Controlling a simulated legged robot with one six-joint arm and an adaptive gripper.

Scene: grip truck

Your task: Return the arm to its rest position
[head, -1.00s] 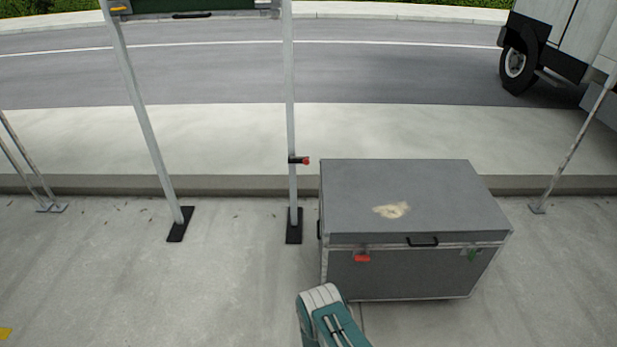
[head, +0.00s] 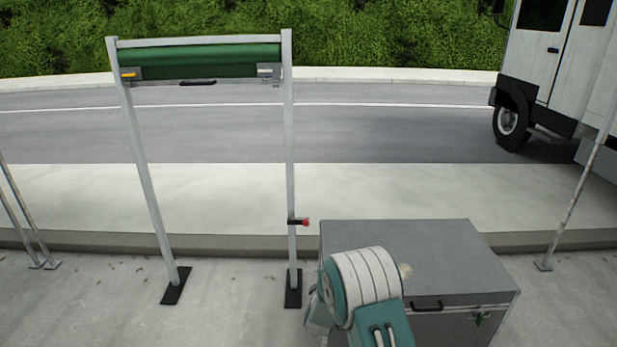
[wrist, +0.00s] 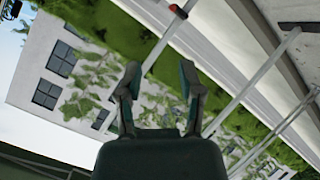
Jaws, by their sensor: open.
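My arm (head: 365,285) shows at the bottom of the head view, folded and teal and white, in front of the grey case. Its end is hidden in that view. In the wrist view my gripper (wrist: 158,82) has its two fingers spread apart with nothing between them. Beyond the fingers that view shows the road, a hedge and a building, all tilted.
A grey case (head: 450,255) stands right behind my arm. A metal frame with a rolled green screen (head: 200,62) and a red-tipped knob (head: 305,222) stands left of it. A white truck (head: 560,70) is at the far right.

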